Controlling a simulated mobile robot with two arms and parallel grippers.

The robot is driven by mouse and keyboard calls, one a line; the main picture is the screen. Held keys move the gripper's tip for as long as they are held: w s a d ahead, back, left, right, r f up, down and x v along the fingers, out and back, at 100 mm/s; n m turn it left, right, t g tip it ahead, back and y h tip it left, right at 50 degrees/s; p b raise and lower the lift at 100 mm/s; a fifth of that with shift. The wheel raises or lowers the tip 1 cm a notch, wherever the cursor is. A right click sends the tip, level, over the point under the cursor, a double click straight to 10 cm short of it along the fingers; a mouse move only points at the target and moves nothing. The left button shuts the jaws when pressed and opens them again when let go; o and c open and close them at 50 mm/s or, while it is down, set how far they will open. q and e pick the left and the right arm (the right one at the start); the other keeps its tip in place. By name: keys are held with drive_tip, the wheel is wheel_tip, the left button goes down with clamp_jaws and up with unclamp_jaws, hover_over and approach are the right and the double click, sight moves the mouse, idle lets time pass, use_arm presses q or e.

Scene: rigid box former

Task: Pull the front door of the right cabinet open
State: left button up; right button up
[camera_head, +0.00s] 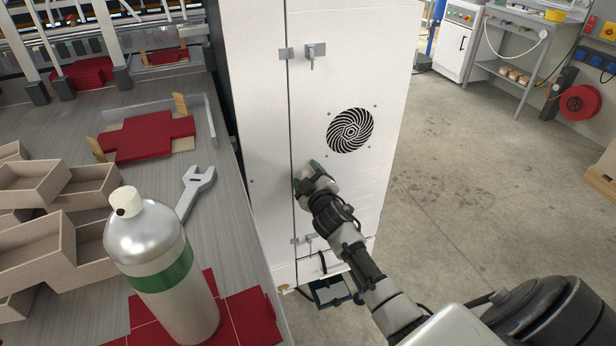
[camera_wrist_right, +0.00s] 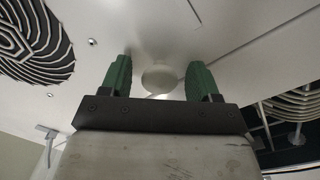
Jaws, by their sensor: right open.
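The white cabinet (camera_head: 260,120) stands at the middle of the head view. Its front door (camera_head: 375,70) lies to the right of a vertical seam and looks closed, its edge in line with the seam. The door has a round black vent (camera_head: 350,130), an upper latch (camera_head: 314,52) and a lower latch (camera_head: 308,239). My right gripper (camera_head: 307,174) is at the door near the seam, between the latches. In the right wrist view its green fingertips (camera_wrist_right: 158,80) are apart, with a pale round knob-like shape (camera_wrist_right: 160,78) between them. Contact cannot be told. My left gripper is not visible.
A grey worktable (camera_head: 225,215) at the left holds a silver bottle (camera_head: 150,235), a wrench (camera_head: 193,190), wooden trays (camera_head: 35,185) and red pieces (camera_head: 150,135). The concrete floor (camera_head: 470,200) right of the cabinet is open. A bench (camera_head: 520,75) stands at the back.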

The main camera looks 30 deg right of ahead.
drive_tip(key=shift+c, duration=0.3)
clamp_jaws()
drive_tip(key=shift+s, duration=0.15)
